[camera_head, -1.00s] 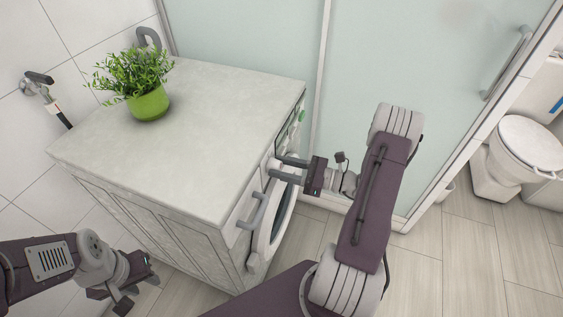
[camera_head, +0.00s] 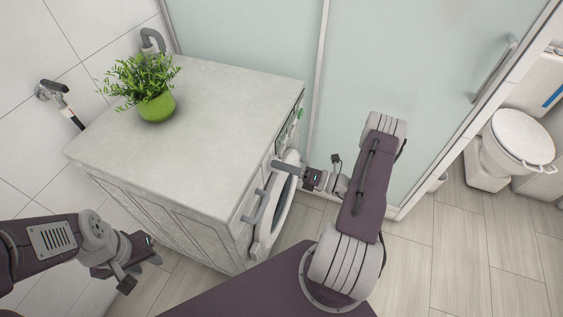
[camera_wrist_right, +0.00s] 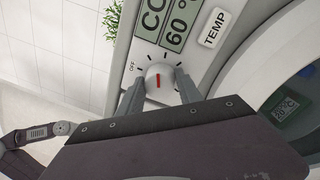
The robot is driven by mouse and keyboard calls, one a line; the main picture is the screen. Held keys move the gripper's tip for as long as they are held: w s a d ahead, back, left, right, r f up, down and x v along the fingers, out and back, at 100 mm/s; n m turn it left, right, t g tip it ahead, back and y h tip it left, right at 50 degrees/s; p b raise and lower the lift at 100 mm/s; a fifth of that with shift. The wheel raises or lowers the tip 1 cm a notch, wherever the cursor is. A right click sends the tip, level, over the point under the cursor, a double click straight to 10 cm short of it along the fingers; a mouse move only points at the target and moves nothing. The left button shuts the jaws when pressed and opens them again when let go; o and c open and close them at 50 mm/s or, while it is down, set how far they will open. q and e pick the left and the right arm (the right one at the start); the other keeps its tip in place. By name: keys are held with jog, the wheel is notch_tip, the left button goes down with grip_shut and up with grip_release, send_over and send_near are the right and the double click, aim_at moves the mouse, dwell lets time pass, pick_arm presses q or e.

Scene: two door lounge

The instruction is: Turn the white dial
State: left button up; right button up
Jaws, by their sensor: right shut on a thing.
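The white dial (camera_wrist_right: 153,80) sits on the washing machine's control panel in the right wrist view. It is round with a red mark, short black ticks around it and the word OFF at its left. My right gripper (camera_wrist_right: 158,88) is shut on the dial, one finger on each side. In the head view my right gripper (camera_head: 290,164) reaches the machine's front (camera_head: 285,195) from the right, and the dial cannot be made out there. My left gripper (camera_head: 146,255) hangs low at the left, away from the machine; its finger gap is unclear.
A display (camera_wrist_right: 175,22) reading 60° and a TEMP button (camera_wrist_right: 215,27) are beside the dial. A grey handle (camera_head: 256,206) sticks out below the counter (camera_head: 215,130). A potted plant (camera_head: 156,107) stands on it. Glass panels (camera_head: 430,90) and a toilet (camera_head: 515,145) are at the right.

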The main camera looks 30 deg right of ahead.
jog(key=shift+f+m+t+h+p, duration=0.2)
jog(key=shift+m+p, duration=0.5)
jog(key=shift+m, duration=2.05)
jog(key=shift+r+m+t+h+p, duration=0.2)
jog(key=shift+m+p, duration=0.45)
jog(key=shift+m, duration=2.1)
jog(key=shift+f, duration=0.1)
jog(key=o, duration=1.1)
jog(key=shift+s, duration=0.1)
jog(key=v, duration=0.8)
jog(key=shift+s+d+b, duration=0.2)
jog(key=shift+s+b, duration=0.1)
jog(key=shift+s, duration=0.1)
